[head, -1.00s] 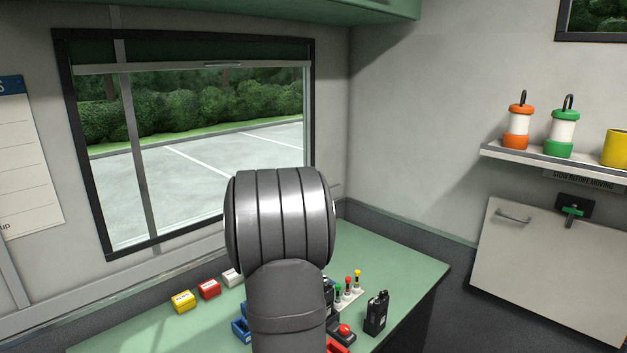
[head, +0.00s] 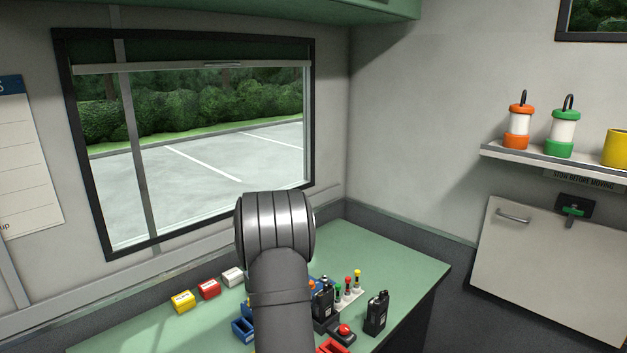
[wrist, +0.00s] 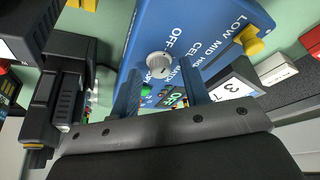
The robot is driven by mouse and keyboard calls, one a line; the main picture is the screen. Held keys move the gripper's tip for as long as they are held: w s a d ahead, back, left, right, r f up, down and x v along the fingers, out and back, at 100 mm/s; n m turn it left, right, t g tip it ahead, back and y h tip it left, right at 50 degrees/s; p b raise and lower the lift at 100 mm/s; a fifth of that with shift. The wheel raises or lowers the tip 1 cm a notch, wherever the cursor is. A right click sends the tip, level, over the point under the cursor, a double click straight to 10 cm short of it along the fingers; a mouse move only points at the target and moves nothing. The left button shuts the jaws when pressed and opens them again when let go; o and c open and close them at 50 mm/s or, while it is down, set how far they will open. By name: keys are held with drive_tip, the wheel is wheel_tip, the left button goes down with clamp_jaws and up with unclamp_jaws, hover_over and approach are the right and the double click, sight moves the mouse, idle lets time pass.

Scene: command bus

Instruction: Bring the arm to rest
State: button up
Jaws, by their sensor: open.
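My arm (head: 275,230) rises from the bottom middle of the head view and hides part of the green desk (head: 405,262). My gripper is hidden behind it there. In the wrist view my gripper (wrist: 162,86) shows two dark blue-grey fingers, spread apart with nothing seen held between them. Beyond the fingers is a blue panel (wrist: 205,25) with a round grey knob (wrist: 160,65), a yellow lever (wrist: 252,43) and white lettering. I cannot tell how far the fingertips are from the panel.
On the desk are a black radio (head: 376,313), another in a charger (head: 323,300), a red button box (head: 343,331), a blue bin (head: 243,330), and yellow (head: 182,301), red (head: 209,289) and white (head: 232,277) boxes. The desk's right rear is clear. Lanterns stand on a shelf (head: 545,158).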

drive_tip(key=shift+a+m+h, duration=0.15)
drive_tip(key=shift+m+h, duration=0.35)
drive_tip(key=shift+m, duration=0.8)
drive_tip(key=v, duration=1.5)
drive_tip(key=shift+w+r, duration=0.1)
drive_tip(key=x, duration=1.5)
drive_tip(key=shift+n, duration=0.5)
drive_tip(key=shift+y, duration=0.3)
